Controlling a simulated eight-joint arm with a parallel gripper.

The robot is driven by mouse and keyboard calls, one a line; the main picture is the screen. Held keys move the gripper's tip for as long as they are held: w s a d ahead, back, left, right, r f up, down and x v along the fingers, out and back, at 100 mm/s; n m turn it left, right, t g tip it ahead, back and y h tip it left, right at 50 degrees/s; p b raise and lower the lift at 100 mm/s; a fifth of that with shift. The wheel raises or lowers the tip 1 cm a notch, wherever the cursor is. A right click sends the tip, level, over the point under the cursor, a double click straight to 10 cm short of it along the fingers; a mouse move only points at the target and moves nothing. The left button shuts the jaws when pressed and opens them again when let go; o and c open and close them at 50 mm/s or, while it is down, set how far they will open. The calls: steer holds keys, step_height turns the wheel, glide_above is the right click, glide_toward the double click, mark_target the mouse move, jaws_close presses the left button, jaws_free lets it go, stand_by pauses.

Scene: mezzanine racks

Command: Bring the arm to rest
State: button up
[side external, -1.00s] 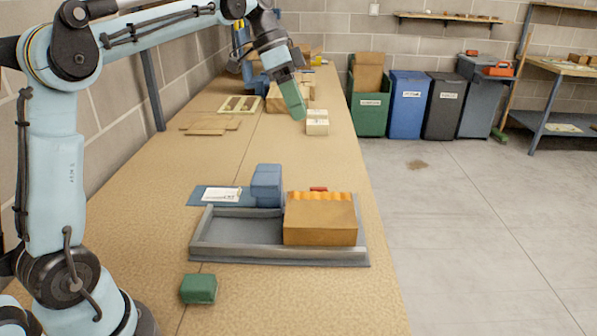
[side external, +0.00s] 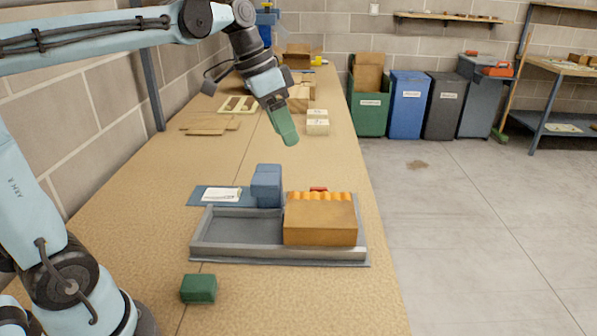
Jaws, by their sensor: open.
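My gripper (side external: 287,137), with green fingers, hangs in the air over the middle of the long workbench (side external: 150,235). It points down and slightly right, is open, and nothing shows in it. It is apart from everything around it. In the picture it is above the blue block (side external: 266,186) and left of the small pale boxes (side external: 317,122). The gap between the fingers is hard to see from this side.
A grey tray (side external: 240,250) holds a brown box (side external: 320,222) with an orange top. A green block (side external: 198,289) lies in front. Cardboard pieces (side external: 208,124) lie farther back. A block wall (side external: 85,100) runs along the left. Bins (side external: 407,103) stand beyond clear floor.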

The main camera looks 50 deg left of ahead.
steer(key=s+d+f+n+t+y, duration=0.2)
steer(key=s+f+n+t, duration=0.2)
steer(key=s+f, duration=0.6)
steer(key=shift+f+n+y, duration=0.3)
steer(key=shift+f+n, duration=0.1)
steer(key=shift+n, duration=0.1)
